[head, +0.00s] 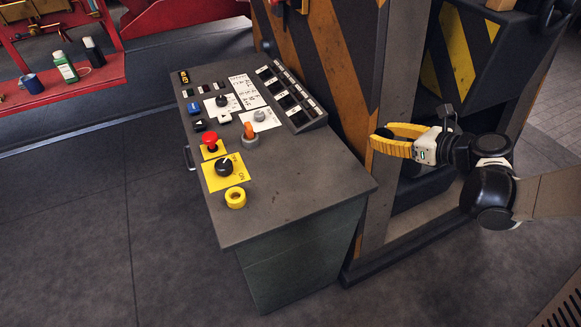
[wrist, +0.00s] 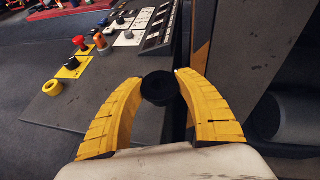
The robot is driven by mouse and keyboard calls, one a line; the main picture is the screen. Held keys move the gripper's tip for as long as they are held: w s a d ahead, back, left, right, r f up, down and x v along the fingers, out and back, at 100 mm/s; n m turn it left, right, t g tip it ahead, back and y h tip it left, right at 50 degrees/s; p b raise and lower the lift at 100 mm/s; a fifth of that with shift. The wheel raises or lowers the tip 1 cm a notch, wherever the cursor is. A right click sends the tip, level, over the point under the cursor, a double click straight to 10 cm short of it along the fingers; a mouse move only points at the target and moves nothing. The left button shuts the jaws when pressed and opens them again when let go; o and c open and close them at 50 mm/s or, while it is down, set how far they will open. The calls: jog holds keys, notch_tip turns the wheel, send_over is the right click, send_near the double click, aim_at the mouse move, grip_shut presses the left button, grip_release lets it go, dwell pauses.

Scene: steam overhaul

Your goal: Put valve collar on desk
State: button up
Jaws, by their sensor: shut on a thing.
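The valve collar, a short black ring (wrist: 158,88), sits between the tips of my yellow gripper fingers in the wrist view. My gripper (head: 384,138) is shut on it and holds it in the air, just right of the desk (head: 300,185). In the head view only a dark bit of the collar (head: 384,132) shows between the fingers. The desk is a grey console with a flat, worn top; its near right part is bare.
A yellow ring (head: 235,198) lies on the desk near its front left. Knobs, a red mushroom button (head: 210,142) and a switch panel (head: 291,98) fill the back and left. A striped machine frame (head: 340,70) stands close behind the desk and near my gripper.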

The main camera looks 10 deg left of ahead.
jog(key=b, duration=0.5)
send_over(329, 157)
jog(key=shift+n+g+y, duration=0.4)
notch_tip(329, 157, down, 7)
jog(key=shift+s+f, duration=0.1)
jog(key=shift+f+b, duration=0.9)
jog(key=shift+f, duration=1)
jog(key=shift+f, duration=0.15)
jog(key=o, duration=1.4)
jog(key=shift+c, duration=0.2)
